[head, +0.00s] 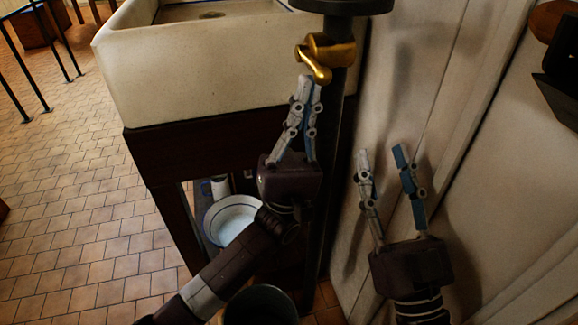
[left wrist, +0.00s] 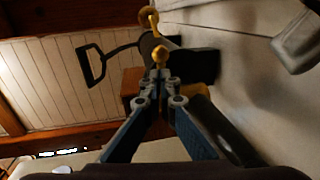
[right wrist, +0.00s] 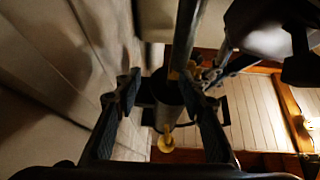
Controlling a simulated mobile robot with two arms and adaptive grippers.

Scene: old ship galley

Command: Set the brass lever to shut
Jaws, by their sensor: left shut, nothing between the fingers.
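The brass lever (head: 314,66) is on a brass valve body (head: 331,50) on the dark upright pipe beside the sink. Its arm slants down to a rounded end. My left gripper (head: 311,82) is shut and empty, pointing up, with its fingertips just below that end. Whether they touch it, I cannot tell. In the left wrist view a brass knob (left wrist: 161,55) shows just beyond the shut fingertips (left wrist: 162,80). My right gripper (head: 382,154) is open and empty, lower and to the right, near the pale wall. Its spread fingers also show in the right wrist view (right wrist: 163,85).
The pale sink (head: 200,85) stands left of the pipe (head: 337,110) on a dark wooden stand (head: 200,150). A white bowl (head: 232,217) sits beneath it. The pale wall (head: 400,90) closes in the right side. Tiled floor (head: 80,200) is open at the left.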

